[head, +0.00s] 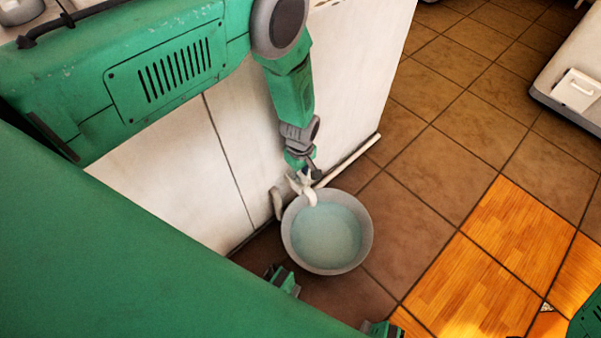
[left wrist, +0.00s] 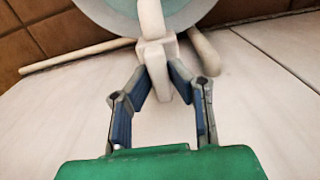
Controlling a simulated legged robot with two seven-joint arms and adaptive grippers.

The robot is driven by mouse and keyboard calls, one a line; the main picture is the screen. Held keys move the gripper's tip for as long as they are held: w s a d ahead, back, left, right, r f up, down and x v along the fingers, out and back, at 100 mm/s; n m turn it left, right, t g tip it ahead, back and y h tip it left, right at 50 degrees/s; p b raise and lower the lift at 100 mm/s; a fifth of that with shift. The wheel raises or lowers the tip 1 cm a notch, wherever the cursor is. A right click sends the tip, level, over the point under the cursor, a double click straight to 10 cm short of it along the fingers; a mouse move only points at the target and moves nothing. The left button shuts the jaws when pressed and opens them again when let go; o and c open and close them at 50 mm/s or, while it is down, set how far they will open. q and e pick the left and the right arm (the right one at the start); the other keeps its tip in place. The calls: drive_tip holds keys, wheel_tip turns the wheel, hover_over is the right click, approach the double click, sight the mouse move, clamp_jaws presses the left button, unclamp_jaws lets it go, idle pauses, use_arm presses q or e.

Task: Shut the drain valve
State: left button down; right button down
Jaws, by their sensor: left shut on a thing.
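The drain valve (head: 305,187) is a pale white fitting low against the white cabinet wall, with a curved spout over the rim of a grey basin (head: 367,243). My left gripper (head: 304,172) reaches down to it from above. In the left wrist view, my left gripper (left wrist: 160,82) has its two blue-padded fingers on either side of the pale valve handle (left wrist: 158,60) and is shut on it. The fingers hide part of the handle. The handle's exact turn is hard to tell.
The white cabinet wall (head: 345,70) stands right behind the valve. A white pipe (head: 352,158) runs low along it. The basin holds pale bluish water (head: 326,232). A white unit (head: 578,70) stands at the far right.

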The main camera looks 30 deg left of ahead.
sight(300, 174)
use_arm(q)
drive_tip(key=c, duration=1.5)
unclamp_jaws()
wheel_tip(300, 174, up, 12)
drive_tip(key=shift+f, duration=0.1)
